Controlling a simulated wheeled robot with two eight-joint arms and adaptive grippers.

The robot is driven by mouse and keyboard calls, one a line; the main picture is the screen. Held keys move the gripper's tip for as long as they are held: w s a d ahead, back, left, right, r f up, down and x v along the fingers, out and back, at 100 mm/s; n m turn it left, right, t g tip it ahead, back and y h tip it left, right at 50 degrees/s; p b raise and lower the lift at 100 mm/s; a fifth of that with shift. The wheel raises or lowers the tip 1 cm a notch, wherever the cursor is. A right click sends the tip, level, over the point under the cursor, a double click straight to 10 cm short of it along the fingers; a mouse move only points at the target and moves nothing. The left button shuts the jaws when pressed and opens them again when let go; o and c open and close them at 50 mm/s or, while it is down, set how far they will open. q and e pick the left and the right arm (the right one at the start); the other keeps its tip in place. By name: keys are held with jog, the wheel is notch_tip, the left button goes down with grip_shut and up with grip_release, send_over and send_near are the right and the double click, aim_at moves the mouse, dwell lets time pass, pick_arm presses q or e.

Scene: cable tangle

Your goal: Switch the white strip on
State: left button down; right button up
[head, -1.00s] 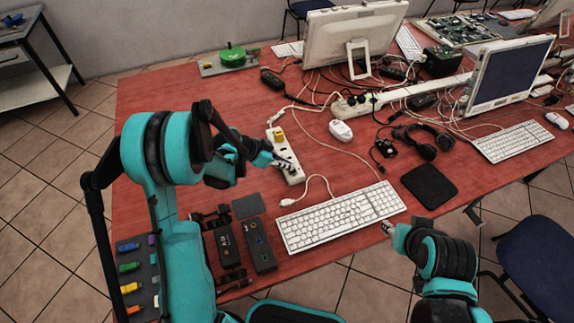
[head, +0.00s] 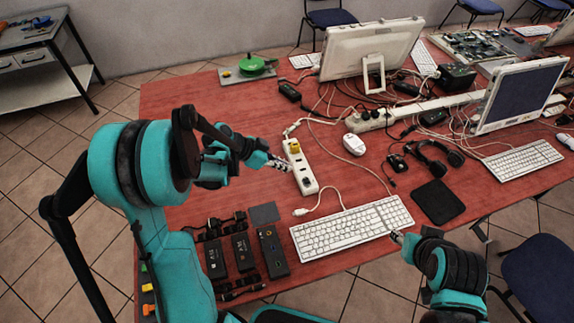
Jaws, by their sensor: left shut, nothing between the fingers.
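A white cable runs near the strip's near end. Black boxes (head: 272,253) stand near the front edge. Table left of the strip is bare.

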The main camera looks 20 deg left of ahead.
aim_at(308, 181)
pick_arm(q)
jog(key=w+d+r+g+y+p, duration=0.3)
jog(key=w+y, duration=0.1)
jog(key=shift+w+r+y, duration=0.2)
jog(key=shift+w+y, duration=0.1)
jog(key=shift+w, duration=0.1)
jog(key=shift+f, duration=0.15)
jog(key=b+x, duration=0.1)
jog(key=x, duration=0.3)
jog(key=b+x, duration=0.2)
jog(key=x, duration=0.2)
jog(key=s+b+x, duration=0.1)
jog(key=x, duration=0.3)
jog(key=shift+w+a+f, duration=0.1)
jog(key=shift+a+f, duration=0.1)
jog(key=shift+f, duration=0.3)
jog(key=shift+f+b, duration=0.3)
jog(key=shift+f, duration=0.15)
